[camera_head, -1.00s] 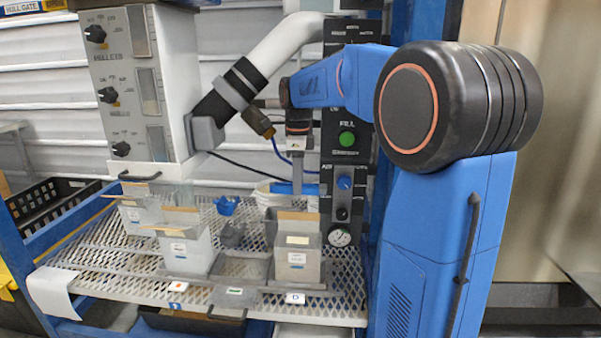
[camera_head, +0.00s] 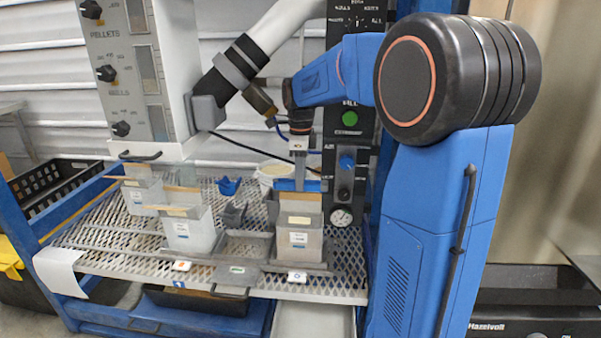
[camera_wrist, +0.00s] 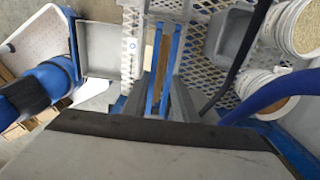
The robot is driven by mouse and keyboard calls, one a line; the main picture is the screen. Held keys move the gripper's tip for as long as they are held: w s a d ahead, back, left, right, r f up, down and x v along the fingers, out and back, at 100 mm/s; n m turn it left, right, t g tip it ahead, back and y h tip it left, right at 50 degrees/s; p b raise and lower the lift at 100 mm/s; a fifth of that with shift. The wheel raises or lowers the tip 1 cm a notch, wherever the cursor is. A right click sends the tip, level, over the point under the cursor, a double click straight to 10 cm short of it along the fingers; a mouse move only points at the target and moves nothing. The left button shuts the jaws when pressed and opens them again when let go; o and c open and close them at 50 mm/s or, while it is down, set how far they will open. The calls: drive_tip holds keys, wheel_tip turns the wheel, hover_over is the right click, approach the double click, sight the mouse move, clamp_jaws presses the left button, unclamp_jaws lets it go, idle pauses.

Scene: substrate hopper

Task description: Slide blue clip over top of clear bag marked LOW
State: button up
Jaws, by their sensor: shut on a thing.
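My gripper (camera_head: 298,178) is shut on the blue clip (camera_head: 300,185), a long blue bar held level. In the head view the clip is right at the tan top edge of the right-hand clear bag (camera_head: 299,238), which stands upright with a white label. The label is too small to read. In the wrist view my gripper (camera_wrist: 158,100) grips the clip (camera_wrist: 152,85), whose two blue strips run lengthwise with a tan strip between them. Whether the clip sits fully over the bag top cannot be told. A second blue clip-like piece (camera_head: 229,186) lies farther back on the shelf.
Other pale bags (camera_head: 188,232) stand to the left on the mesh shelf (camera_head: 120,255). Grey trays (camera_head: 245,245) lie between. White tubs (camera_wrist: 297,28) stand behind the bag. The control panel (camera_head: 350,125) is close behind my gripper. Labels line the shelf's front edge.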

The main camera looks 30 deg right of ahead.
sight(300, 195)
drive_tip(key=shift+f, duration=1.75)
drive_tip(key=o, duration=1.1)
drive_tip(key=shift+o, duration=0.7)
drive_tip(key=o, duration=0.4)
drive_tip(key=shift+r, duration=0.15)
drive_tip(key=shift+r, duration=3.4)
